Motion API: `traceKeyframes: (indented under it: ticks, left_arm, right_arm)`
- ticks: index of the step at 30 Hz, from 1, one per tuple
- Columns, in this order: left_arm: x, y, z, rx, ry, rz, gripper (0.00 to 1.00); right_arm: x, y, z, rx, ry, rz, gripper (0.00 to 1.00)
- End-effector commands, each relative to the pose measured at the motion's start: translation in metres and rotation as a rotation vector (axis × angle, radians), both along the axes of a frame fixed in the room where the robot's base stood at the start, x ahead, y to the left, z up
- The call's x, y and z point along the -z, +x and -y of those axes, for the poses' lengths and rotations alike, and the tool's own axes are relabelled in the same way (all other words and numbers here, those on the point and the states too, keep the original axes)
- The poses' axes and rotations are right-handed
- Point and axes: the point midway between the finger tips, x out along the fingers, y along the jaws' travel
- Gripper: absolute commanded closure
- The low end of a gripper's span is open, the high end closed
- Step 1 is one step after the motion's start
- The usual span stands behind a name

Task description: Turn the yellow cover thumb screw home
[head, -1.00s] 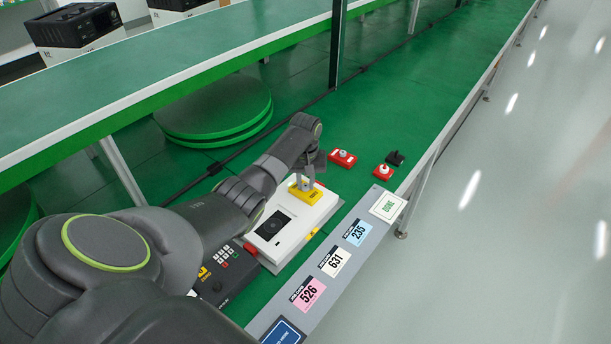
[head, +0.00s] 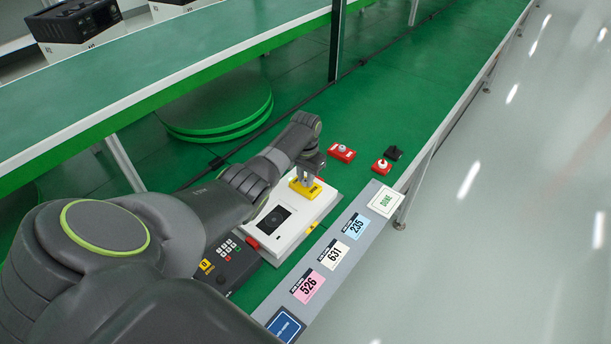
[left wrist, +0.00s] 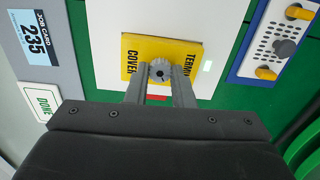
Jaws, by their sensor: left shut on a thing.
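The yellow terminal cover (head: 304,188) sits at the far end of the white device (head: 296,216). It also shows in the left wrist view (left wrist: 188,48), with black lettering on it. The grey round thumb screw (left wrist: 162,71) stands at the cover's near edge in that view. My left gripper (left wrist: 160,78) is shut on the thumb screw, one finger on each side. In the head view the left gripper (head: 306,176) is above the cover and hides the screw. My right gripper is not in view.
A black keypad box (head: 228,262) stands nearer. Job cards (head: 334,254) and a DONE card (head: 385,201) lie on the grey strip at the right.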

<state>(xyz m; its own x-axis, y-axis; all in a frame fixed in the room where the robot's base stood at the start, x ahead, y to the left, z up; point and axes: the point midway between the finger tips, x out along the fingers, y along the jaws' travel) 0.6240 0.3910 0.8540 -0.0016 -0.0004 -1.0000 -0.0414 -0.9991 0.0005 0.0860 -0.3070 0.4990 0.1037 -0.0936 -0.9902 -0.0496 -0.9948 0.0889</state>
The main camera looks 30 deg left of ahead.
Motion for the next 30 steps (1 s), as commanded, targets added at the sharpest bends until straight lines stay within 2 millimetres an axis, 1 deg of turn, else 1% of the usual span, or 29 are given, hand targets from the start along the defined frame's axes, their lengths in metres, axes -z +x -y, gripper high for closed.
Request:
traceKeyframes:
  ticks: [14, 15, 18, 20, 27, 30]
  left_arm:
    - [-0.0015, 0.0014, 0.0002, 0.014, 0.001, 0.004, 1.0]
    - [-0.0015, 0.0014, 0.0002, 0.014, 0.001, 0.004, 0.76]
    - [-0.0013, 0.0012, 0.0, 0.013, 0.0, 0.003, 0.63]
    - [-0.0011, 0.001, 0.0, 0.013, 0.0, 0.003, 0.56]
    - [-0.0007, 0.0005, -0.0001, 0.013, 0.0, 0.002, 0.56]
    - [-0.0037, 0.0009, -0.0003, 0.013, 0.001, 0.003, 0.56]
  right_arm:
    - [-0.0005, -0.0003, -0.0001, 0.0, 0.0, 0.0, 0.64]
    - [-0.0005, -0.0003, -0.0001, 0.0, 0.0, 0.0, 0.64]
    - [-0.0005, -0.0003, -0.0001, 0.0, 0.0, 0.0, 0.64]
    - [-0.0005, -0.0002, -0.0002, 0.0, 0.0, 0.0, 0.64]
    - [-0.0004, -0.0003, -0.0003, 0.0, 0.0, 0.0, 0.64]
    - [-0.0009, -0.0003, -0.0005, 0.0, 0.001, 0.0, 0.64]
